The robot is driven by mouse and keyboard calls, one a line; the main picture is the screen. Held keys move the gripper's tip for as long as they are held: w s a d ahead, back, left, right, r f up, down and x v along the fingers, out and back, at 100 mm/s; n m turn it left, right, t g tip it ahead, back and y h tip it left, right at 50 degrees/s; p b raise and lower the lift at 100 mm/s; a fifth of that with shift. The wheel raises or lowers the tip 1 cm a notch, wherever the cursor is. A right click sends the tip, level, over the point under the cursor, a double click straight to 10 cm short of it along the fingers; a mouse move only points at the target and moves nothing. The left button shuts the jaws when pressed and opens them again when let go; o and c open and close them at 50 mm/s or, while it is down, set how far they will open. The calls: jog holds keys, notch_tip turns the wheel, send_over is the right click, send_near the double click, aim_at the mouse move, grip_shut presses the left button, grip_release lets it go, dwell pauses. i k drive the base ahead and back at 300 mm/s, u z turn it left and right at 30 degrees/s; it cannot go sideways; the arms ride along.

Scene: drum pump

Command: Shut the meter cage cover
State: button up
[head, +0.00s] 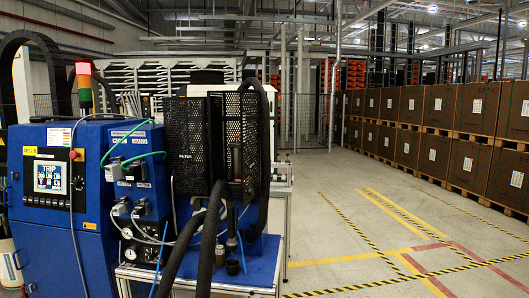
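A black perforated metal cage (188,130) stands on the blue-topped bench, right of the blue cabinet. A small light label that seems to read FILTER is on its left panel. A second perforated panel (232,125) stands to the right, partly behind a thick black hose. I cannot tell which panel is the meter cage cover, or whether it is open or shut. The inside of the cage is too dark to make out. My gripper is not in view.
Thick black hoses (207,245) run in front of the bench (262,268). A blue cabinet (50,180) with a screen and a red-topped stack light (84,85) stands at left. Brown boxes (450,108) on pallets line the right. The marked floor (345,220) between is clear.

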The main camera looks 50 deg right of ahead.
aim_at(249, 98)
jog(key=z, duration=1.5)
jog(key=i, duration=0.95)
jog(key=u, duration=1.05)
